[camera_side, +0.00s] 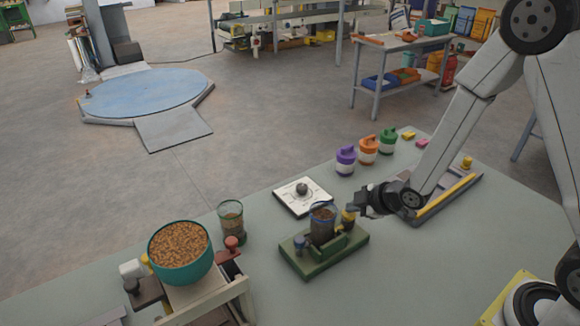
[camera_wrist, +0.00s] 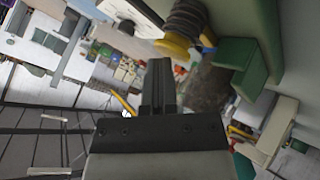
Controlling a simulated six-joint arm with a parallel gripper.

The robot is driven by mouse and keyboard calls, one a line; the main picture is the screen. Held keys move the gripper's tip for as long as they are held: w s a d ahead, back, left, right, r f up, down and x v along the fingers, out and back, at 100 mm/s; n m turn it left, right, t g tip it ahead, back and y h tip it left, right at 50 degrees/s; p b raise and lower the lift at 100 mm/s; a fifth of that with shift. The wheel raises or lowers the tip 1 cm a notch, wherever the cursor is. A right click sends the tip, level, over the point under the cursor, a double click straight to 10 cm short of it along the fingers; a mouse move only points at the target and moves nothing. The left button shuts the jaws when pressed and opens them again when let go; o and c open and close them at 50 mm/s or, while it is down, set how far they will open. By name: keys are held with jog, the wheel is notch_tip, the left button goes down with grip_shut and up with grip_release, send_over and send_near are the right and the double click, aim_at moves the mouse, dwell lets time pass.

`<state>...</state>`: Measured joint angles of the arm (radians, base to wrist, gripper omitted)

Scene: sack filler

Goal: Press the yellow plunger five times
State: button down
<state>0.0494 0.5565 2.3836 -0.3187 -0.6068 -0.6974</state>
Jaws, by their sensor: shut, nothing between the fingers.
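The green base (camera_side: 352,248) stands on the grey-green bench. It carries a clear container of brown pellets (camera_side: 322,228), a blue-topped post (camera_side: 299,244) at its left and the yellow plunger (camera_side: 348,219) at its right. In the wrist view the plunger shows as a yellow ring (camera_wrist: 172,47) beside dark ribbed bellows (camera_wrist: 187,20). My gripper (camera_side: 353,208) is shut and empty, at the top of the plunger. Its fingertips (camera_wrist: 158,66) lie close to the yellow ring in the wrist view; I cannot tell whether they touch it.
A white plate with a dark knob (camera_side: 303,190) lies behind the base. A teal bowl of pellets (camera_side: 180,250) and a jar (camera_side: 231,220) stand left. Purple (camera_side: 345,160), orange (camera_side: 368,150) and green (camera_side: 388,141) jars stand behind.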

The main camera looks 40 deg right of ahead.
aim_at(353, 214)
jog(key=shift+r, duration=1)
jog(key=shift+r, duration=0.15)
jog(key=shift+r, duration=2.35)
jog(key=shift+r, duration=0.1)
dwell(0.8)
notch_tip(353, 214, up, 4)
jog(key=shift+f, duration=0.2)
jog(key=shift+f, duration=0.15)
dwell(0.5)
jog(key=shift+f, duration=4.25)
